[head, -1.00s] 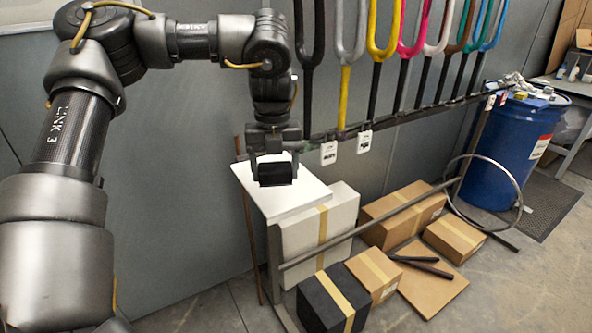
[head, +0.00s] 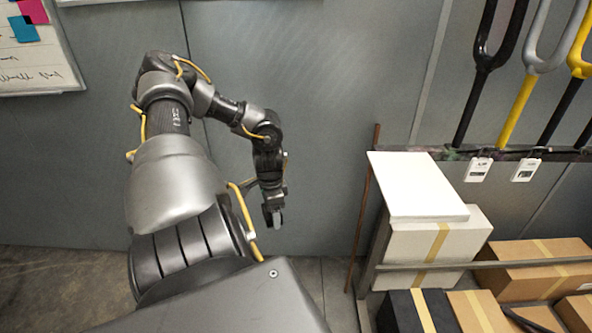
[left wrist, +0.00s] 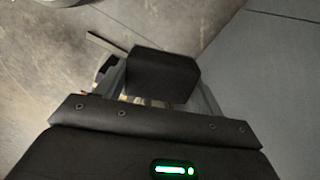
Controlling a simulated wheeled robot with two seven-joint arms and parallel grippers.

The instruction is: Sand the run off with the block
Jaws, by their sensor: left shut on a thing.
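My left gripper (head: 272,214) hangs in front of the grey wall, left of the white-topped box and clear of it. It is shut on a dark block (left wrist: 162,74), which shows between the fingers in the left wrist view. In the head view the block is hard to tell from the dark fingers. Painted forks hang at the upper right: a black one (head: 484,60), a grey and yellow one (head: 529,75) and part of a yellow and black one (head: 576,70). I cannot make out a paint run on any of them. My right gripper is not in view.
A white panel (head: 415,185) lies on a white box (head: 437,248) at the right. A dark rail (head: 510,154) with white tags runs below the forks. Cardboard boxes (head: 525,265) and a black box (head: 405,312) stand low right. A thin brown rod (head: 365,210) leans by the wall.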

